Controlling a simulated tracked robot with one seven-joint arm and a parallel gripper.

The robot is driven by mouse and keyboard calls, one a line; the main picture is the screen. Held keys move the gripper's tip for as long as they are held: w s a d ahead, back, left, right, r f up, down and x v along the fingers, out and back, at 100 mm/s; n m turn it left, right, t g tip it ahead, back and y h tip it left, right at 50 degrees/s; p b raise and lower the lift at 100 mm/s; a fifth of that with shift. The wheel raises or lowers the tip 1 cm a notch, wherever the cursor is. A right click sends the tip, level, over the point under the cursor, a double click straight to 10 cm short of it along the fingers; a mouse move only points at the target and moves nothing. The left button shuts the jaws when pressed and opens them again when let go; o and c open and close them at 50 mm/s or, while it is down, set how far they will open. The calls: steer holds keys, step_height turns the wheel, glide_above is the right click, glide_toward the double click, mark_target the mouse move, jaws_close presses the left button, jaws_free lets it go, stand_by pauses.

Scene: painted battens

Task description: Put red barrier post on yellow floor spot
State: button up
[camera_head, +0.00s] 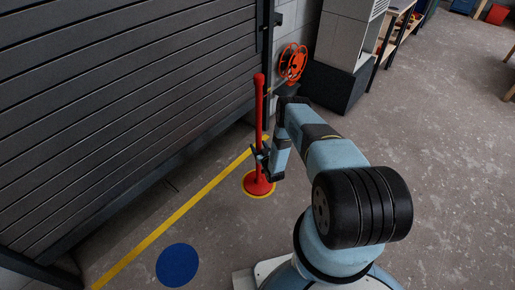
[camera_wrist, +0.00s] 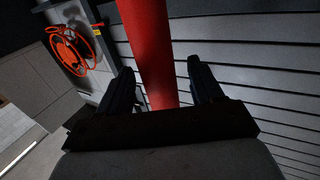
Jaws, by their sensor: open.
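The red barrier post (camera_head: 259,120) stands upright on the floor in the head view. Its round red base sits on the yellow floor spot (camera_head: 258,196), whose yellow edge shows around the front of the base. My gripper (camera_head: 263,155) is at the lower half of the post. In the wrist view the red post (camera_wrist: 151,50) passes between the two dark fingers of my gripper (camera_wrist: 164,85), with a gap visible on either side. The jaws are open around the post.
A blue floor spot (camera_head: 178,265) lies nearer, left of my base. A yellow line (camera_head: 170,221) runs along the floor beside the dark slatted shutter (camera_head: 110,95). An orange hose reel (camera_head: 293,63) and a grey cabinet (camera_head: 345,50) stand behind. Open floor lies at right.

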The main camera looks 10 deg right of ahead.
steer(key=shift+s, duration=0.1)
steer(key=s+d, duration=0.2)
steer(key=s, duration=0.9)
steer(key=shift+s, duration=0.35)
steer(key=shift+a+r, duration=0.1)
